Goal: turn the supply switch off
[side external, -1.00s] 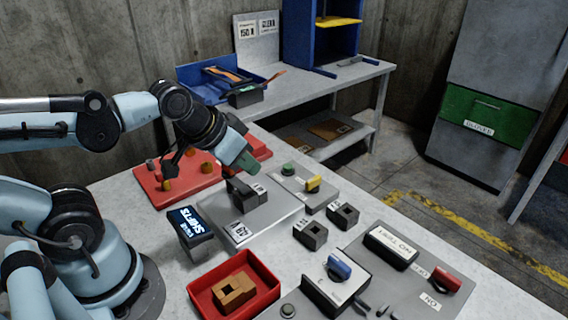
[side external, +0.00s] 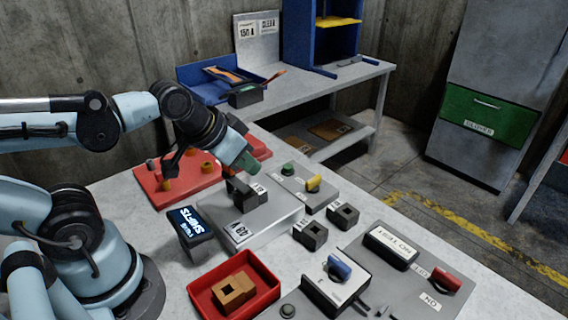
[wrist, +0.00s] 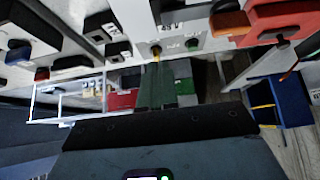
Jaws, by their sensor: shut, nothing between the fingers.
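Several knobs could be the supply switch; I cannot read a label that settles which. A yellow knob (side external: 314,183) sits on a small grey panel beside a green button (side external: 288,169). A blue knob (side external: 339,267) sits on a white-topped box, and a red knob (side external: 446,279) is on the grey panel at the right. My gripper (side external: 247,163) is shut and empty, above the black block (side external: 246,188) on the grey plate, left of the yellow knob.
A red tray (side external: 266,298) with a brown block stands at the front. A small display (side external: 191,226) and two black square blocks (side external: 310,234) are on the table. A red platform (side external: 197,180) with orange pieces lies behind my gripper. Bare tabletop shows between the panels.

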